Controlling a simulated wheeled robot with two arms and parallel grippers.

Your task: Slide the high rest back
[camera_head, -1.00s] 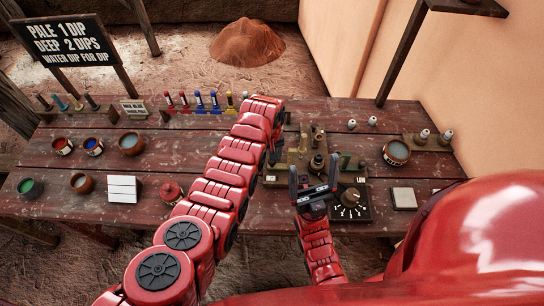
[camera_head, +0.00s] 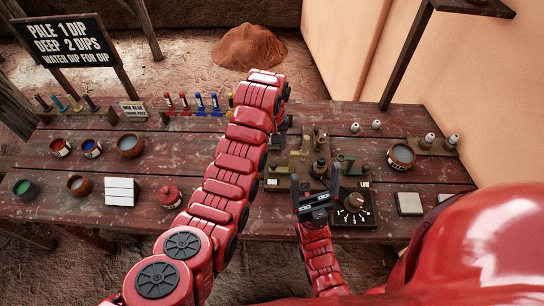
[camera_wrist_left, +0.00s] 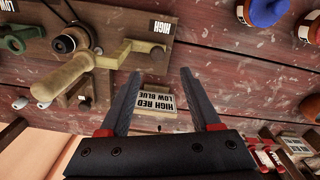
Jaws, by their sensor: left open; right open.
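The high rest, a tan bracket (camera_wrist_left: 128,54), sits beside the HIGH label on the dark wooden board in the left wrist view. In the head view the tan bracket (camera_head: 297,158) is on the left of the board, with a green bracket on the LOW side (camera_head: 345,162). My left gripper (camera_wrist_left: 160,72) is open and empty, its fingers apart from the bracket, which lies just left of and beyond the left finger. In the head view the left gripper (camera_head: 282,128) is partly hidden behind its arm. My right gripper (camera_head: 315,184) is open and empty at the board's near side.
A wooden-handled crank (camera_wrist_left: 62,76) stands next to the tan bracket. A HIGH RED LOW BLUE sign (camera_wrist_left: 155,112) shows between my left fingers. A black dial (camera_head: 354,203) sits at the front right. Colored bottles (camera_head: 198,102) stand along the back; pots (camera_head: 128,145) stand left.

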